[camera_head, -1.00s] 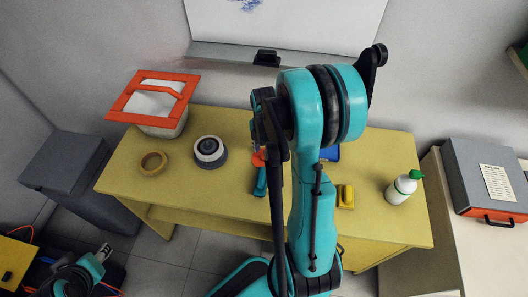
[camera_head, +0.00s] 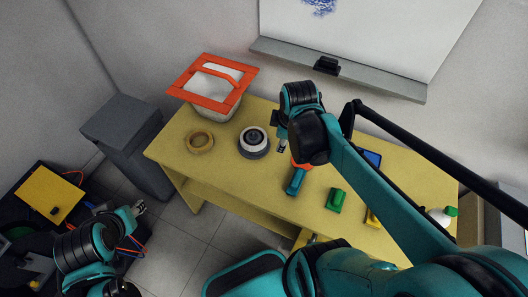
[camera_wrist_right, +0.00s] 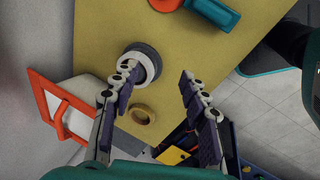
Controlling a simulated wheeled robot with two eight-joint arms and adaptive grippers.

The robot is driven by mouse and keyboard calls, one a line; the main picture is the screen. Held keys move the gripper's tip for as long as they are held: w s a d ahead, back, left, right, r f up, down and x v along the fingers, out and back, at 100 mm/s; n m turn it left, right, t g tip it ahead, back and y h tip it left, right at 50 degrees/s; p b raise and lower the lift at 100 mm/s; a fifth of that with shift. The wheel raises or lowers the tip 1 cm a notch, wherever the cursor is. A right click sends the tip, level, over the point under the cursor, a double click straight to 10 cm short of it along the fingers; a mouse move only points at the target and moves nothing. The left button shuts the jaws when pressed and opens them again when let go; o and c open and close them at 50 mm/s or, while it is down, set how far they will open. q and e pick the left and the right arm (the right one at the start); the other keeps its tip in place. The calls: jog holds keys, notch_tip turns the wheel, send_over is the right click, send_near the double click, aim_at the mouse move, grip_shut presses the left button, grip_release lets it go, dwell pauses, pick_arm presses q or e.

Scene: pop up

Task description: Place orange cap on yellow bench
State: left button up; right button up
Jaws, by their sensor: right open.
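The orange cap (camera_head: 212,83), a square orange frame with a handle bar, sits on a whitish bin at the back left corner of the yellow bench (camera_head: 205,170). In the right wrist view the cap (camera_wrist_right: 62,108) is at the left, beyond the left finger. My right gripper (camera_head: 281,146) hangs above the bench, right of the cap and apart from it. In the right wrist view its fingers (camera_wrist_right: 157,70) are spread and empty. My left gripper (camera_head: 139,208) is low at the left, off the bench; its opening is too small to judge.
On the bench are a yellow tape ring (camera_head: 200,142), a white and dark roll (camera_head: 254,140), a teal tool (camera_head: 297,179), a green block (camera_head: 335,199) and a white bottle (camera_head: 440,215). A grey box (camera_head: 130,140) stands left. A whiteboard ledge (camera_head: 370,80) is behind.

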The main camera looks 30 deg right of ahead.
jog(key=s+a+r+m+t+y, duration=0.1)
jog(key=s+a+r+m+t, duration=0.1)
jog(key=a+m, duration=0.7)
jog(key=shift+s+a+r+m+t, duration=0.2)
jog(key=shift+s+m+t, duration=0.5)
jog(key=shift+s+t, duration=0.25)
